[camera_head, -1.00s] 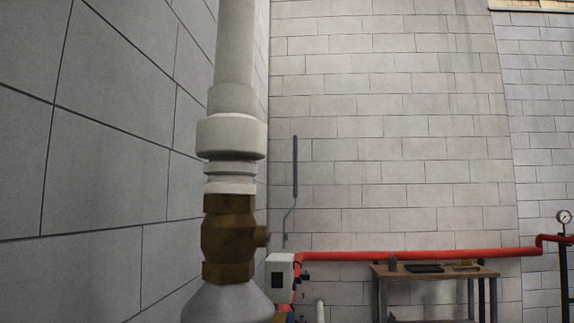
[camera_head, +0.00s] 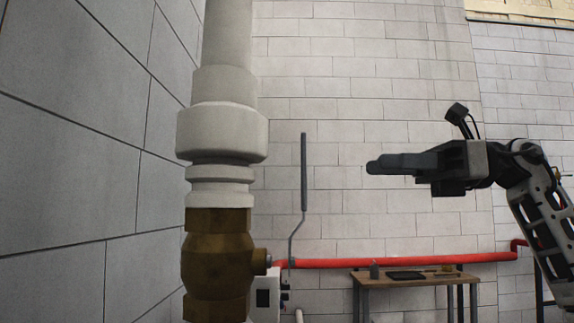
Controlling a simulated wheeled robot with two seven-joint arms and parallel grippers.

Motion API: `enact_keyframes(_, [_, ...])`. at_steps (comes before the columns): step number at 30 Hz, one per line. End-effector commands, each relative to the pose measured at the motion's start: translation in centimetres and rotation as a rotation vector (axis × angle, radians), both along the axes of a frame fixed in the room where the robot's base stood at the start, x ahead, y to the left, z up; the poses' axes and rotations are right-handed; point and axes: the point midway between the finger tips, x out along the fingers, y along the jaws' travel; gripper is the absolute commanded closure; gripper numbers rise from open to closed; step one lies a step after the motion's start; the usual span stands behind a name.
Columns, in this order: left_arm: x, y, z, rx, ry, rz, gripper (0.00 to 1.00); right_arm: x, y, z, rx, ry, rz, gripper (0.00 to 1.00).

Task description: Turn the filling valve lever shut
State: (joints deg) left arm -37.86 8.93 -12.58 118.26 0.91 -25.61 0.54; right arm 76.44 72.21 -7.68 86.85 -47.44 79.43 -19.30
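The filling valve has a brass body (camera_head: 217,262) on a thick white vertical pipe (camera_head: 222,130). Its lever (camera_head: 304,172) has a dark grey grip and a thin bent shank that runs down toward the valve's side stem. The lever points upright, roughly in line with the pipe. My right gripper (camera_head: 374,166) comes in from the right, with its fingers pointing left toward the lever's grip. A visible gap separates the fingertips from the lever. The fingers overlap side-on, so their opening is hidden. My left gripper is not in view.
A block wall stands close on the left. The space between lever and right gripper is clear.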

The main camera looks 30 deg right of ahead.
Motion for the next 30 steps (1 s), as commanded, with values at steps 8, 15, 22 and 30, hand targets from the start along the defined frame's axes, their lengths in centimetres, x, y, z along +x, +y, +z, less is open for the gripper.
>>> enact_keyframes(8, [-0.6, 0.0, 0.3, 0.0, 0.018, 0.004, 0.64, 3.1, 5.3, 0.2, 0.0, 0.0, 0.007, 0.61])
enact_keyframes(15, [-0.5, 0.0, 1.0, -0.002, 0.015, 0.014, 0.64, 5.7, 9.5, 0.2, 0.002, 0.001, 0.008, 0.61])
enact_keyframes(22, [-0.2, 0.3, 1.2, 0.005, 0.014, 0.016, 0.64, 7.1, 11.6, 0.1, 0.004, 0.0, 0.005, 0.61])
enact_keyframes(30, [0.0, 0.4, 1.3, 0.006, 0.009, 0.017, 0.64, 7.3, 12.0, 0.0, 0.004, 0.0, 0.004, 0.61])
